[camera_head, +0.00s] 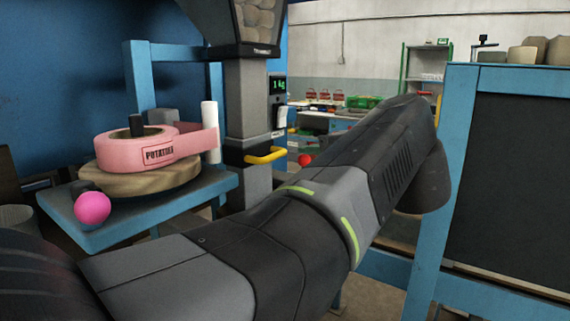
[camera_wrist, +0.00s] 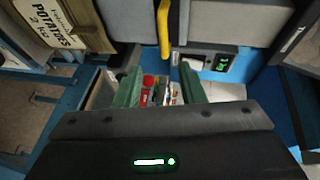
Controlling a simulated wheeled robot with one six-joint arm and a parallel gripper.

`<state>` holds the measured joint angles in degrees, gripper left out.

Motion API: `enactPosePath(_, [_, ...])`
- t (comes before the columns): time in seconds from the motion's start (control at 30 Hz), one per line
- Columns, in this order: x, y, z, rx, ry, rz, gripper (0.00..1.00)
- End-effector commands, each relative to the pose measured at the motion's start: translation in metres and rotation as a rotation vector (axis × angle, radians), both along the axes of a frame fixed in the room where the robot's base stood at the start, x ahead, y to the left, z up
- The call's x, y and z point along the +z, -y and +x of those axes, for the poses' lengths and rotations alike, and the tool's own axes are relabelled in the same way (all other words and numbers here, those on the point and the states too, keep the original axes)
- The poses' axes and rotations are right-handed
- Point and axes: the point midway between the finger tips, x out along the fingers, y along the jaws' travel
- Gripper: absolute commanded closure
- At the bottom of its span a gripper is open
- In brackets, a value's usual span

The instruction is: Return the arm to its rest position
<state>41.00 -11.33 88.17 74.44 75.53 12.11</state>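My arm (camera_head: 300,215) stretches across the head view from the lower left to the upper right; my gripper is not visible there. In the wrist view, my gripper (camera_wrist: 161,86) shows two green fingers standing well apart. Small red and pale items show in the gap, seemingly in the background beyond the fingers, and nothing appears to be pinched. A white label reading "POTATOES 2 KG" (camera_wrist: 48,22) shows at the upper left of the wrist view, beside a brownish surface.
A pink label roll (camera_head: 135,152) sits on a round wooden disc (camera_head: 150,180) on a blue stand, with a pink ball (camera_head: 92,208) in front. A grey post carries a hopper (camera_head: 255,20), yellow handle (camera_head: 265,155) and lit display (camera_head: 279,86). A blue-framed dark panel (camera_head: 510,180) stands right.

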Motion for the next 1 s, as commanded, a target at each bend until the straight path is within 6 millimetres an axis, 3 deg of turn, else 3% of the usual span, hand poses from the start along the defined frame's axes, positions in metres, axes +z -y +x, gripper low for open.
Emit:
enactPosePath(0.53, [-0.001, -0.002, 0.004, 0.002, -0.001, 0.001, 0.64])
enactPosePath(1.0, [-0.010, -0.027, 0.045, 0.004, -0.001, 0.001, 0.64])
